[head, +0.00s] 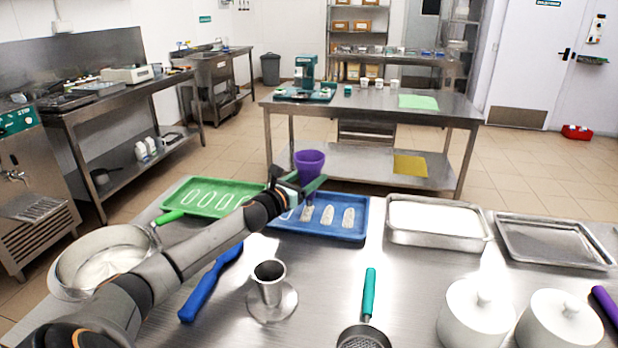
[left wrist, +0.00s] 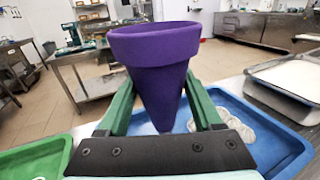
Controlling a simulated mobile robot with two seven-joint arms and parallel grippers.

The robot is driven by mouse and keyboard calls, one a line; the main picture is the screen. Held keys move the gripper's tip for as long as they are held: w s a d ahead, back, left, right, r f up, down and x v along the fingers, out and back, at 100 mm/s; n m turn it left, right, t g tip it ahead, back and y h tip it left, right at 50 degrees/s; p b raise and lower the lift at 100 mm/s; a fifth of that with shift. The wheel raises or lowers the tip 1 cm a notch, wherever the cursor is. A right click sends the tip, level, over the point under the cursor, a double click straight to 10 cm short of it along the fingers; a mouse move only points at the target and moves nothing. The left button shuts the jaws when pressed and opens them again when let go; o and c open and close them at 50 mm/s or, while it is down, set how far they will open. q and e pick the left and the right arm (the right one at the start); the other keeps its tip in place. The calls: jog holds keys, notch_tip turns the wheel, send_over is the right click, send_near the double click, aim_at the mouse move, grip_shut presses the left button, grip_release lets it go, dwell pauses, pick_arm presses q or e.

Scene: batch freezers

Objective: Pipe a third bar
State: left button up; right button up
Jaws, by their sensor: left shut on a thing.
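My left gripper (head: 303,186) is shut on a purple cone-shaped piping bag (head: 309,162), held upright, wide end up. In the left wrist view the purple piping bag (left wrist: 155,75) sits between the two green fingers, its tip pointing down. It is above the blue tray (head: 362,200), over the tray's left part. Pale piped bars (head: 348,217) lie side by side in the blue tray; the leftmost spot is partly hidden by my gripper. Whether the tip touches the tray cannot be told. My right gripper is not in view.
A green tray (head: 172,208) with several pale oval outlines lies left of the blue one. A pan of white stuff (head: 438,221) and an empty metal tray (head: 556,240) lie right.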

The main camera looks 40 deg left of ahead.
aim_at(310, 161)
pick_arm(q)
notch_tip(310, 161, up, 5)
jog(key=p, duration=0.4)
jog(key=shift+f, duration=0.2)
jog(key=shift+d, duration=0.1)
dwell(0.4)
